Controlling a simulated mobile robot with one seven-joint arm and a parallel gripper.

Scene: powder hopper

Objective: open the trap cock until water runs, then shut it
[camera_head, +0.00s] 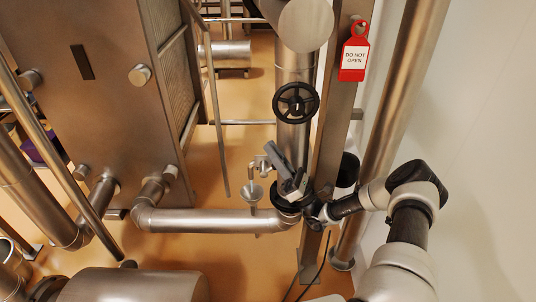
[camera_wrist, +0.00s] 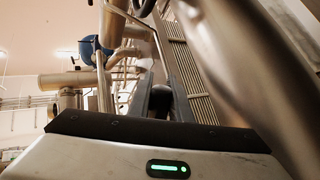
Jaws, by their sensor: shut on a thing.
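The trap cock (camera_head: 263,162) is a small metal fitting on a thin bent pipe, left of the upright pipe in the head view. A small metal funnel (camera_head: 253,191) stands below it. No running water can be made out at this size. My gripper (camera_head: 273,153) reaches in from the right, with its grey fingers up against the cock. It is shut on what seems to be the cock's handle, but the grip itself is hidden. In the wrist view my gripper (camera_wrist: 163,98) shows its dark fingers and body, and the held part cannot be made out.
A black handwheel (camera_head: 296,103) sits above my gripper. A red "DO NOT OPEN" tag (camera_head: 354,58) hangs on the post at right. A thick horizontal pipe (camera_head: 205,221) runs below the funnel. A large metal cabinet (camera_head: 95,75) fills the upper left.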

